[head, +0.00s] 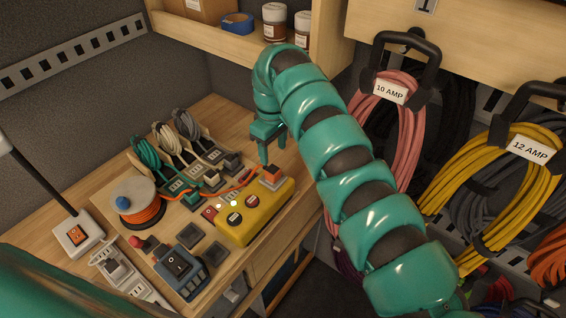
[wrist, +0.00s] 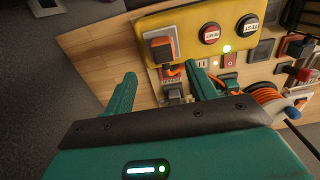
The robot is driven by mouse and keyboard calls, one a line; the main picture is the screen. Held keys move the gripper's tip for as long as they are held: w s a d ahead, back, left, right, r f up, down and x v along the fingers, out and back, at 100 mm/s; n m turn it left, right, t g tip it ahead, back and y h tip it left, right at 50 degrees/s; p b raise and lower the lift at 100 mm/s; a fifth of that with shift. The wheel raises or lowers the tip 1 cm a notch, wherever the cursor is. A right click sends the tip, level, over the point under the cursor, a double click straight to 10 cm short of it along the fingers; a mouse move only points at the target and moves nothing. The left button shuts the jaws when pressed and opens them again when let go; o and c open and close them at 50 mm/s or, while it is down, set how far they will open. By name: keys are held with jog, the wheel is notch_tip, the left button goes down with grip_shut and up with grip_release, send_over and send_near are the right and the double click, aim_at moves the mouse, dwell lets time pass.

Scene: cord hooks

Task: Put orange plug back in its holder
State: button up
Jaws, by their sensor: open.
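The orange plug (head: 272,171) sits at the right end of the yellow tester box (head: 256,218), on a grey socket. In the wrist view the plug (wrist: 161,40) shows beyond my fingertips. My gripper (head: 271,150) is open and empty just behind the plug; it also shows in the wrist view (wrist: 161,76). An orange cord (head: 235,190) runs from the plug to the spool (head: 137,198). I cannot tell which place is the orange plug's holder.
Coiled pink (head: 388,135) and yellow (head: 475,170) cords hang at the right. A shelf (head: 235,39) is above. The bench behind the plug is clear.

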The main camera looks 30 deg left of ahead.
aim_at(273, 169)
jog(key=shift+s+r, duration=0.2)
jog(key=shift+s, duration=0.2)
jog(key=shift+w+f, duration=0.2)
jog(key=shift+f, duration=0.1)
jog(key=shift+s+f, duration=0.15)
jog(key=shift+f, duration=0.35)
notch_tip(273, 169, down, 6)
jog(key=shift+f+b, duration=0.25)
jog(key=shift+b, duration=1)
jog(key=shift+f, duration=0.55)
jog(key=shift+b, duration=0.85)
